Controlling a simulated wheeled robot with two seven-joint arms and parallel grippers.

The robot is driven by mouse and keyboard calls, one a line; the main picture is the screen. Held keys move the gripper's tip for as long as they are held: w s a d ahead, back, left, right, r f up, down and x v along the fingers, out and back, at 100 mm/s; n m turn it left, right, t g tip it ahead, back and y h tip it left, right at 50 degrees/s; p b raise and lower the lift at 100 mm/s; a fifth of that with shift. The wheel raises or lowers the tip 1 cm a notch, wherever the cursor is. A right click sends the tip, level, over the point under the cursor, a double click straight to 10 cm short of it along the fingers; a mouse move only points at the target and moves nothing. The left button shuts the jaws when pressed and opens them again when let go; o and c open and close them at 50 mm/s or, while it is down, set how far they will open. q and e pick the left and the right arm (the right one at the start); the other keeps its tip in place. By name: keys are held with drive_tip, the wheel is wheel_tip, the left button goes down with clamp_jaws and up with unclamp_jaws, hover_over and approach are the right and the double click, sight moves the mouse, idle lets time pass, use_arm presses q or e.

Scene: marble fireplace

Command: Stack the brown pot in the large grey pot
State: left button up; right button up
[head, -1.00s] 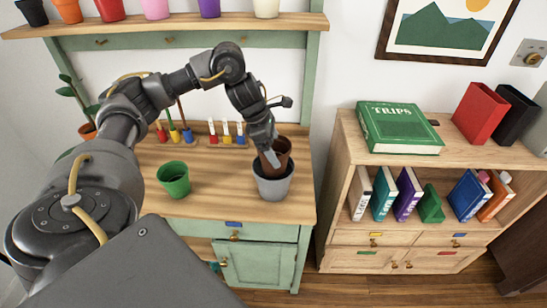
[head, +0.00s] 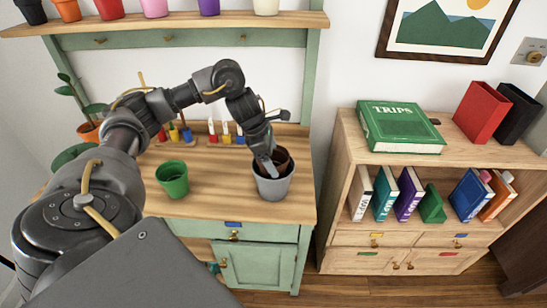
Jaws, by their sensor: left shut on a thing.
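The large grey pot (head: 274,188) stands upright on the wooden top of the green bench, near its right end. The brown pot (head: 284,160) is in the mouth of the grey pot, with its upper part showing above or at the rim. My left gripper (head: 270,168) reaches down from above and is shut on the brown pot's wall at its left side. The fingertips and the lower part of the brown pot are hidden. My right gripper is not in view.
A green pot (head: 173,179) stands to the left of the grey pot. Small coloured tools (head: 226,130) stand in racks behind. Several coloured pots line the shelf (head: 180,24) above. A bookcase (head: 345,185) stands to the right. The bench front between the pots is clear.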

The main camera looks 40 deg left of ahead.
use_arm(q)
drive_tip(key=shift+f, duration=0.1)
drive_tip(key=o, duration=1.3)
drive_tip(key=shift+c, duration=0.2)
drive_tip(key=shift+r+p, duration=0.35)
drive_tip(key=shift+r, duration=0.05)
drive_tip(key=p+v, duration=0.3)
drive_tip(key=v, duration=0.9)
drive_tip(key=shift+r, duration=0.2)
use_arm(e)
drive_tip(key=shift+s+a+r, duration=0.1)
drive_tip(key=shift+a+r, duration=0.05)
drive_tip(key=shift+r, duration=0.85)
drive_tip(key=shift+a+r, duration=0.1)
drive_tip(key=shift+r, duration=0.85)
use_arm(q)
drive_tip(key=shift+d, duration=0.1)
